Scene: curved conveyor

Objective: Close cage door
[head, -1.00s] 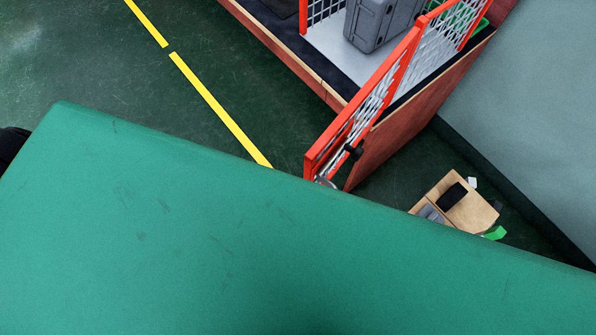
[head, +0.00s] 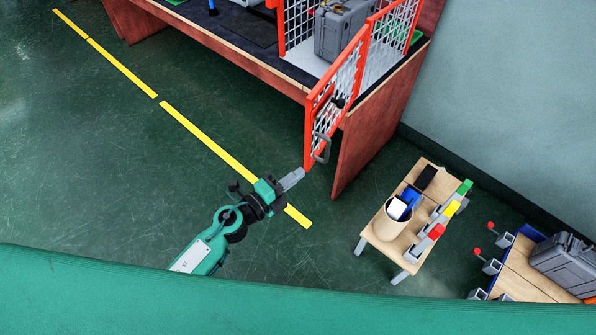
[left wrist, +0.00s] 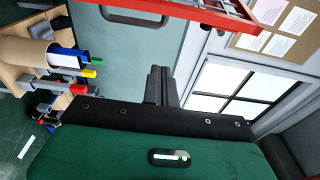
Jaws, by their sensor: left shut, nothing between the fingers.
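The cage door (head: 335,98) is a red-framed panel with white mesh, swung open out from the workbench. A grey handle (head: 321,148) and a black latch sit near its free edge. My left gripper (head: 298,175) is shut and empty, with its fingertips close to the lower free corner of the door; I cannot tell whether they touch. In the left wrist view the shut fingers (left wrist: 161,72) point toward the door's red frame (left wrist: 210,12), and the handle (left wrist: 133,16) shows at the top. My right gripper is not in view.
The cage on the workbench (head: 250,60) holds a grey case (head: 342,30). A small wooden table (head: 375,243) with a round container and coloured parts stands to the right. Another table with a grey case (head: 565,262) is at lower right. Open floor with yellow lines lies left.

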